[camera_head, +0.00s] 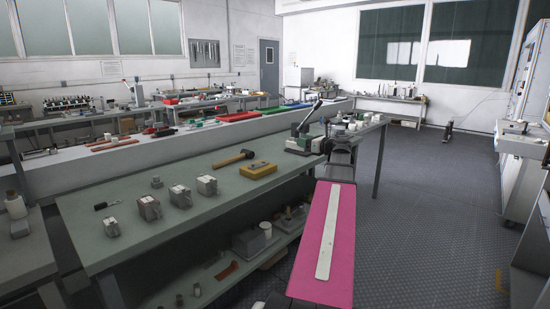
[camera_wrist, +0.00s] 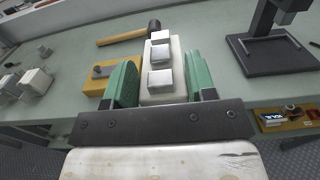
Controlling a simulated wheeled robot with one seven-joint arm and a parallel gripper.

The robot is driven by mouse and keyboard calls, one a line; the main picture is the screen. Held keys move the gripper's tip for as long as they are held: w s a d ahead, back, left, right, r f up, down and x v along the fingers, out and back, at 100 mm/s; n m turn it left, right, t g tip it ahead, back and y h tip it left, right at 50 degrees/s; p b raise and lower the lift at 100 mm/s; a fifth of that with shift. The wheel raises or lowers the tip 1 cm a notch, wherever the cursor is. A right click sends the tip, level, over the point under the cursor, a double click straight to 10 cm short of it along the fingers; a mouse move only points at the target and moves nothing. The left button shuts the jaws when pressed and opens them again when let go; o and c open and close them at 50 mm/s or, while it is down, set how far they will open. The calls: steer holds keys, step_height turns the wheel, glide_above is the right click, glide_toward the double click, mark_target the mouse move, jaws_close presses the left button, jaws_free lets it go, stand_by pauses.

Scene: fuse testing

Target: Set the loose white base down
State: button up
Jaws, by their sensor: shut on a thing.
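In the wrist view, my gripper (camera_wrist: 159,64) has its two green fingers shut on the sides of a white base (camera_wrist: 158,98). Several silvery metal blocks (camera_wrist: 160,79) sit on top of the base in a row. The base reaches forward over the green bench (camera_wrist: 225,85). I cannot tell whether its underside touches the bench top. In the head view, my gripper (camera_head: 340,145) is at the right end of the bench, and the held base is hard to make out there.
A yellow block (camera_head: 258,170) and a mallet (camera_head: 233,157) lie on the bench left of my gripper. Several small grey-white units (camera_head: 178,196) stand further left. A dark lever press (camera_head: 304,140) stands close by. Bare bench top shows between them.

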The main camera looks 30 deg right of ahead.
steer(key=w+d+f, duration=0.1)
steer(key=w+f, duration=0.1)
steer(key=w, duration=0.1)
steer(key=w+f, duration=0.2)
steer(key=w, duration=0.1)
steer(key=w+d+f, duration=0.1)
steer(key=w+f, duration=0.1)
steer(key=w, duration=0.1)
steer(key=shift+w+d, duration=0.3)
steer(key=shift+f, duration=2)
steer(key=shift+f, duration=0.1)
steer(key=o, duration=1)
steer(key=shift+s, duration=0.3)
steer(key=v, duration=1.1)
steer(key=shift+s+d, duration=0.2)
